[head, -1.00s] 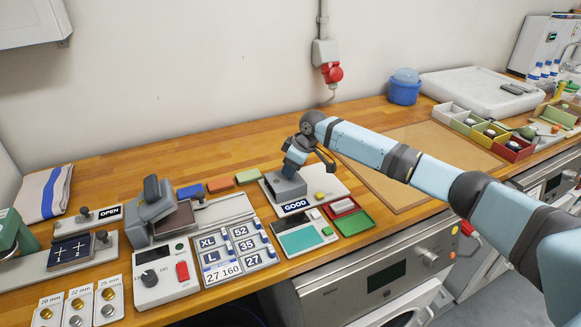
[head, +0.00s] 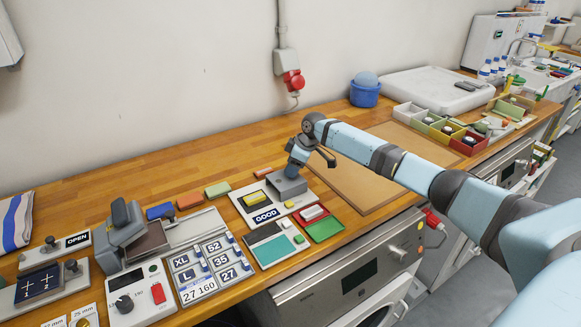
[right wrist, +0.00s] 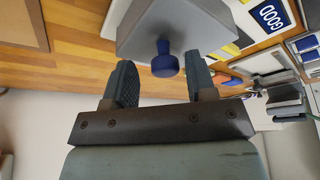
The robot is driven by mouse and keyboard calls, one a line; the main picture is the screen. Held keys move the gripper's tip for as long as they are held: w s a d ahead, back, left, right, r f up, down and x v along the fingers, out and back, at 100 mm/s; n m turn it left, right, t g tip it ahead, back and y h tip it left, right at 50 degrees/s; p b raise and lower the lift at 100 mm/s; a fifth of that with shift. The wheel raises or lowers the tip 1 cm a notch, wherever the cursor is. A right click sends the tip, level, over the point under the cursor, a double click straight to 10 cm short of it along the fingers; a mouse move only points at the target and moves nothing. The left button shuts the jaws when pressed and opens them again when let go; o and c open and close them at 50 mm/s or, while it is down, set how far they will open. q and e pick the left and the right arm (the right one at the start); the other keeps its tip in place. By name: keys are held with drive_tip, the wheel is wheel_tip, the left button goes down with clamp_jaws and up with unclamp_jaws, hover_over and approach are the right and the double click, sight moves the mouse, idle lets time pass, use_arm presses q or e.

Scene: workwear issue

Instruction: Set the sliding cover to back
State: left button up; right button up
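The sliding cover (head: 287,184) is a grey box at the right end of a white plate (head: 241,206) labelled GOOD. A yellow pad (head: 252,198) is exposed on the plate left of the cover. In the right wrist view the cover (right wrist: 178,27) has a blue knob (right wrist: 165,60). My right gripper (right wrist: 161,75) is open at the knob. Its fingers stand on either side with visible gaps, and it holds nothing. In the head view the right gripper (head: 312,153) is at the cover's far side, and the knob is hidden. My left gripper is not in view.
Red and green trays (head: 324,229) and a teal pad (head: 272,250) lie in front of the plate. A grey press (head: 121,236) stands to the left. A brown board (head: 362,184) lies to the right.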

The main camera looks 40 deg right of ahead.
drive_tip(key=shift+s+d+r, duration=0.1)
drive_tip(key=shift+r, duration=0.4)
drive_tip(key=v, duration=1.2)
drive_tip(key=shift+s+d+r+b, duration=0.15)
drive_tip(key=shift+d+r+b, duration=0.15)
drive_tip(key=shift+b, duration=0.15)
drive_tip(key=shift+a, duration=0.1)
